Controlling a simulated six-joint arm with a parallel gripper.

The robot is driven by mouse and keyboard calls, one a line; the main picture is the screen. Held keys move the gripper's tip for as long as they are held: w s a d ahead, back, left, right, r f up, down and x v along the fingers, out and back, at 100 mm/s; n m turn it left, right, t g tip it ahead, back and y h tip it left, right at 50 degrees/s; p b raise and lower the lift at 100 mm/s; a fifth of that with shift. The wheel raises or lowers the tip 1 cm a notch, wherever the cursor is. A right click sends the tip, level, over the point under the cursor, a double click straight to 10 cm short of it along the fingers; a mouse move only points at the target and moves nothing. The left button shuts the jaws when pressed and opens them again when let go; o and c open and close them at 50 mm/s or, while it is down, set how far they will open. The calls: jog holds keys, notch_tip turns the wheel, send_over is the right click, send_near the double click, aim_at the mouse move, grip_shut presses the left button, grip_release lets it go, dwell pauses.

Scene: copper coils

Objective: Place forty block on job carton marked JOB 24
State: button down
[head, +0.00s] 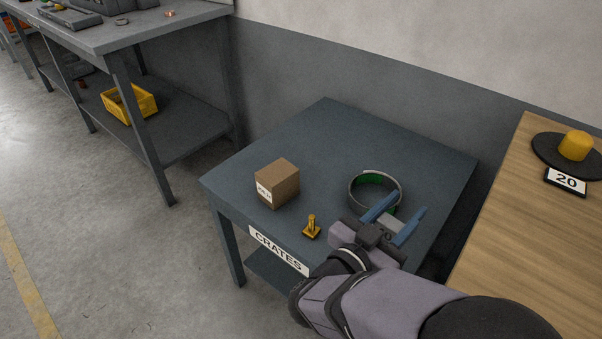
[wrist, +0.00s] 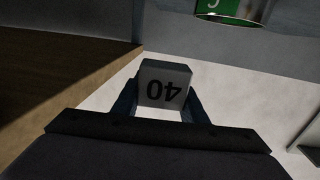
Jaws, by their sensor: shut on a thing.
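A grey block (wrist: 165,84) with the number 40, upside down in the wrist view, sits between my gripper's two blue fingers. In the head view my gripper (head: 410,204) is shut on this block (head: 390,223), above the front right part of the dark table. A small brown carton (head: 283,181) stands on the table, to the left of my gripper and apart from it. It has a white label on its front left face; the print is too small to read surely.
A grey ring-shaped holder with a green inside (head: 365,191) stands just behind my gripper. A small brass piece (head: 311,228) stands near the front edge by the CRATES sign (head: 278,251). A wooden bench (head: 530,230) with a 20 sign (head: 567,181) is at right.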

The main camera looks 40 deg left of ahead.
jog(key=p, duration=0.1)
notch_tip(320, 180, up, 9)
jog(key=n+g+y+p, duration=0.3)
jog(key=n+g+y, duration=0.2)
jog(key=n+y, duration=0.7)
send_over(277, 161)
jog(key=shift+m+y, duration=1)
jog(key=shift+y, duration=0.2)
jog(key=shift+a+f+b, duration=0.1)
jog(key=shift+f+b, duration=0.8)
jog(key=shift+f, duration=4.2)
jog(key=shift+f, duration=0.1)
jog(key=shift+f, duration=0.1)
jog(key=c, duration=1.1)
grip_release()
jog(key=shift+f, duration=0.1)
